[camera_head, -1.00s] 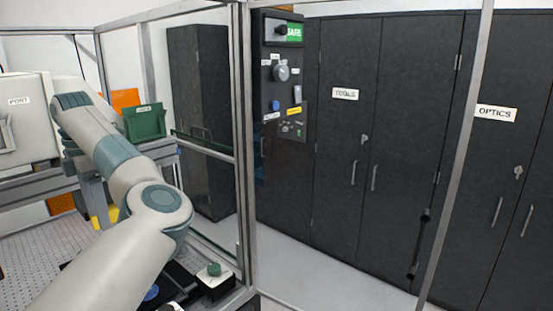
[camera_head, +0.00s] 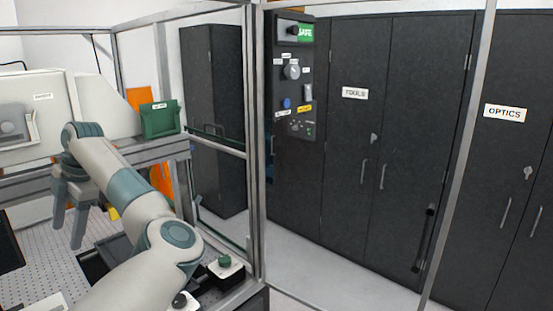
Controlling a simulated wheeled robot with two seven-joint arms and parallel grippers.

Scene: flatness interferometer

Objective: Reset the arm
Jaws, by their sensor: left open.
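My left arm comes in from the bottom left and bends at a grey-and-teal joint. Its gripper (camera_head: 69,231) hangs fingers down at the left, above the perforated table (camera_head: 50,262). The two fingers are apart with nothing between them. My right gripper is not in view.
A pale instrument housing (camera_head: 85,105) stands behind the gripper, with a green bin (camera_head: 160,119) to its right. A green-topped button box (camera_head: 225,267) sits near the frame corner. Metal frame posts (camera_head: 256,150), a control panel (camera_head: 294,80) and dark cabinets (camera_head: 400,130) stand to the right.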

